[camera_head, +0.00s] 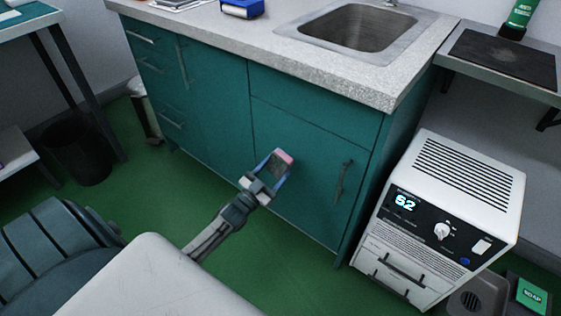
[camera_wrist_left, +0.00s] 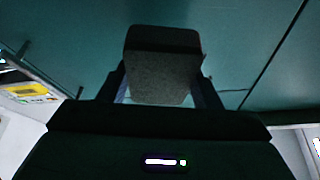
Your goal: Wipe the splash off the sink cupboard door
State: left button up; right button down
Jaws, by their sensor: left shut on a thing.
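The sink cupboard door (camera_head: 308,195) is teal, with a vertical handle (camera_head: 343,182) at its right side, below the steel sink (camera_head: 358,28). My left gripper (camera_head: 268,176) is in front of the door's left part, shut on a block-shaped sponge (camera_head: 281,162) with a pink end and a grey face. The left wrist view shows the sponge (camera_wrist_left: 162,65) between the two fingers, close to the teal front (camera_wrist_left: 235,35). I cannot tell whether it touches the door. No splash can be made out; the sponge and gripper cover part of the door. My right gripper is not in view.
A white oven-like unit (camera_head: 449,190) with a lit display stands right of the cupboard. A black bin (camera_head: 78,152) stands at the left. A blue box (camera_head: 242,8) sits on the speckled worktop (camera_head: 270,40). Green floor (camera_head: 185,215) is open before the cupboard.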

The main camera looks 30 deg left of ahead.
pick_arm(q)
jog(key=shift+s, duration=0.9)
jog(key=shift+a+p, duration=0.1)
jog(key=shift+p, duration=0.2)
jog(key=shift+s+p, duration=0.5)
jog(key=shift+s, duration=0.5)
jog(key=shift+s+a, duration=0.1)
jog(key=shift+s, duration=0.4)
